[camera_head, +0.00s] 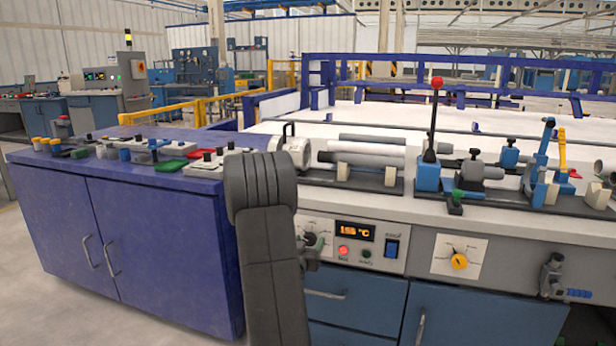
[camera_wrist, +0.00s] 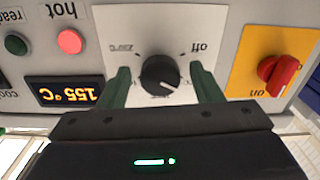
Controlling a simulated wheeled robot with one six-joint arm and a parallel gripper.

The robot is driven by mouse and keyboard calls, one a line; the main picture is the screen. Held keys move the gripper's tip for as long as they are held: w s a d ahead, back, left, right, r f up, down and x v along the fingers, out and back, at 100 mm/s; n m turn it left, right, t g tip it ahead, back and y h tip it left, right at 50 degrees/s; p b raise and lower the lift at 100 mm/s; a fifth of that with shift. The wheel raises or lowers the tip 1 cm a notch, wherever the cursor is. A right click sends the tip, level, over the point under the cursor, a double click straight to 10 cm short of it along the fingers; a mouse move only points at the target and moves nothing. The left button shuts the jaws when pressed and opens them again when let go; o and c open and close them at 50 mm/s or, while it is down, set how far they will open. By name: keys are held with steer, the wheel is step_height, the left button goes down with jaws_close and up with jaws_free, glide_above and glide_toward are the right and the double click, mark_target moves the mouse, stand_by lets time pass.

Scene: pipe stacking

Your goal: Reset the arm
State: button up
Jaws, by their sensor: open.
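My gripper (camera_wrist: 160,70) is open in the wrist view. Its two green fingers stand on either side of a black temperature knob (camera_wrist: 160,76), with a visible gap to the knob on each side. The knob sits on a white dial plate marked "off" and shows upside down. My dark grey arm (camera_head: 262,215) reaches down in front of the control panel in the head view. It hides the panel's left end and most of my gripper there. The same knob (camera_head: 310,239) shows just right of my arm.
Beside the knob are an orange display (camera_head: 354,231) reading 155 °C and a lit red lamp (camera_wrist: 70,41). A red switch (camera_wrist: 279,74) on a yellow plate lies on the other side. Pipes (camera_head: 367,160) and clamps lie on the bench above. A blue cabinet (camera_head: 150,245) stands left.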

steer(key=shift+m, duration=0.5)
steer(key=p+v, duration=0.1)
steer(key=v, duration=1.2)
steer(key=shift+p, duration=0.35)
steer(key=shift+a, duration=0.1)
